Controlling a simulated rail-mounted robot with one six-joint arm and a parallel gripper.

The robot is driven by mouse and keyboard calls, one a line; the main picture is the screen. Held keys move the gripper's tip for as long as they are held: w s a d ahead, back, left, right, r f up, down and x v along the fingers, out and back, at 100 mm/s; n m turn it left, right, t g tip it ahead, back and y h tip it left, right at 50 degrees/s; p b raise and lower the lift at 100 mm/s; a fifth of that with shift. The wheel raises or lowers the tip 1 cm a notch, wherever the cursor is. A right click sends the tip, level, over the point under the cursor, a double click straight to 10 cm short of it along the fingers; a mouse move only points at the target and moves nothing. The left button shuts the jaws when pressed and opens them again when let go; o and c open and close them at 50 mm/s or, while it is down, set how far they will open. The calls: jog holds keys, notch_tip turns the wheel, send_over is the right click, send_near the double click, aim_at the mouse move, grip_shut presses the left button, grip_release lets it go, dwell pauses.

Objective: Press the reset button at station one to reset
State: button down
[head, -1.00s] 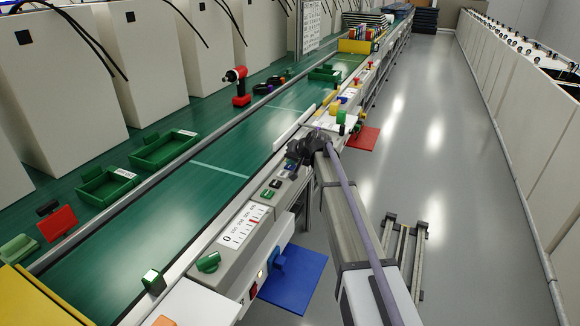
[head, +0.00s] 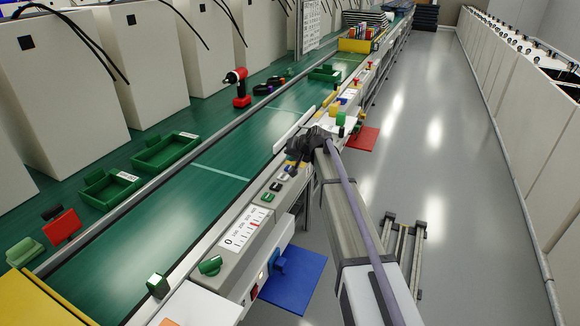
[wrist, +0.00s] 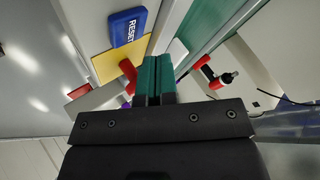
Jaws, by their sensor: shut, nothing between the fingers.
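A blue block with white "RESET" lettering (wrist: 127,27) is in the upper left of the wrist view, on or beside a yellow plate (wrist: 106,67). My gripper (wrist: 155,62) shows its two teal fingers together, with nothing between them. The fingertips appear to the right of and below the blue block in that view, apart from it. In the head view, my dark gripper (head: 297,160) is over the console edge, near a row of small buttons (head: 276,186). Its fingertips are hard to make out there. I cannot identify the RESET block in the head view.
A red part (wrist: 128,70) lies close left of the fingers in the wrist view. The grey floor (head: 455,150) to the right is mostly clear.

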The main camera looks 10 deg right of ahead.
notch_tip(320, 180, up, 4)
jog(key=p, duration=0.3)
jog(key=shift+r, duration=0.1)
jog(key=shift+s+f, duration=0.1)
jog(key=shift+f, duration=0.1)
jog(key=s+f+n+g+h, duration=0.1)
jog(key=s+f+g+h, duration=0.15)
jog(key=s, duration=1.25)
jog(key=s+f+n+g+h, duration=0.1)
jog(key=s+g, duration=0.2)
jog(key=s, duration=1.1)
jog(key=s+f+n+g+h, duration=0.1)
jog(key=s+f+g, duration=0.1)
jog(key=s, duration=1.3)
notch_tip(320, 180, up, 13)
jog(key=w+p, duration=0.1)
jog(key=p, duration=1.1)
jog(key=shift+a+p, duration=0.3)
jog(key=shift+p, duration=0.1)
